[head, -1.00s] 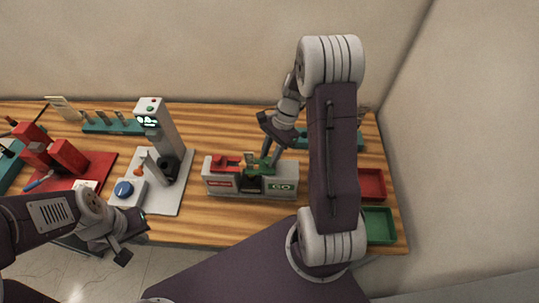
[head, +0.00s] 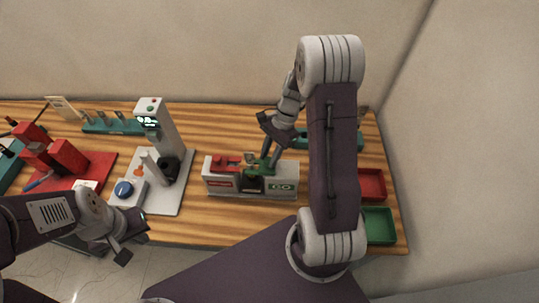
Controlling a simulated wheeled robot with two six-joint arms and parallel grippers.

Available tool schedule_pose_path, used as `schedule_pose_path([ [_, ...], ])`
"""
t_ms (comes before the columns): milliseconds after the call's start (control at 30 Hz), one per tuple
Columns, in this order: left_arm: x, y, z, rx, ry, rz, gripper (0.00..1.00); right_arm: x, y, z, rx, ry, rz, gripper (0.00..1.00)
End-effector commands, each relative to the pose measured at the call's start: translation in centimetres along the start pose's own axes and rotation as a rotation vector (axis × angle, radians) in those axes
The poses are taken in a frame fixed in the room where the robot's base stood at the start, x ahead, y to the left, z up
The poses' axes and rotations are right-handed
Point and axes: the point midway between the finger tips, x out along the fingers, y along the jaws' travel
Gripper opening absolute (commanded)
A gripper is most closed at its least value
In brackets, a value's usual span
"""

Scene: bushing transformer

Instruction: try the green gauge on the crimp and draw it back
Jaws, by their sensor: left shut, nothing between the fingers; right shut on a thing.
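The gauge stand (head: 225,189) is a grey block on the table with a red gauge (head: 226,161) on its left part and a "GO" label on its right. My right gripper (head: 268,164) is shut on the green gauge (head: 259,170) at the stand's right half. A small crimped part (head: 250,157) shows beside the green gauge near the stand's middle; I cannot tell whether they touch. My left gripper (head: 133,245) is shut and empty, off the table's front edge at lower left.
A tester with a screen (head: 160,130) and blue knob (head: 124,188) stands left of the gauge stand. A red fixture (head: 68,155) is farther left. Red (head: 372,185) and green (head: 379,226) trays lie at right. Teal racks (head: 112,126) stand at the back.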

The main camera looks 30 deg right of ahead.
Motion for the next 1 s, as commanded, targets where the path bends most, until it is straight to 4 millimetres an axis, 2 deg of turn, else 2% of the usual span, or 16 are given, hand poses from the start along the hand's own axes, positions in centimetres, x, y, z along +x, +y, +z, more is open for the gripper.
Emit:
schedule_pose_path([
  [233, -0.2, 0.0, 0.0, 0.0, 0.0, 0.0, 0.0, -0.5, 0.1, -0.3, 0.002, 0.003, -0.008, 0.0],
  [533, -1.2, 0.0, -0.1, 0.0, 0.0, 0.0, 0.0, -1.8, 3.3, -3.3, 0.003, 0.004, -0.009, 0.0],
  [833, -1.1, 0.0, -0.1, 0.0, 0.0, 0.0, 0.0, -1.8, 3.5, -3.6, -0.001, 0.007, -0.008, 0.0],
  [867, -1.1, 0.0, -0.1, 0.0, 0.0, 0.0, 0.0, -1.8, 3.5, -3.6, -0.001, 0.007, -0.008, 0.31],
  [900, -1.1, 0.0, -0.1, 0.0, 0.0, 0.0, 0.0, -1.7, 3.5, -3.6, -0.001, 0.007, -0.008, 0.42],
  [933, -1.1, 0.0, -0.1, 0.0, 0.0, 0.0, 0.0, -1.7, 3.5, -3.6, -0.001, 0.006, -0.007, 0.5],
  [1000, -1.1, 0.0, -0.1, 0.0, 0.0, 0.0, 0.0, -1.7, 3.6, -3.6, -0.001, 0.005, -0.006, 0.5],
])
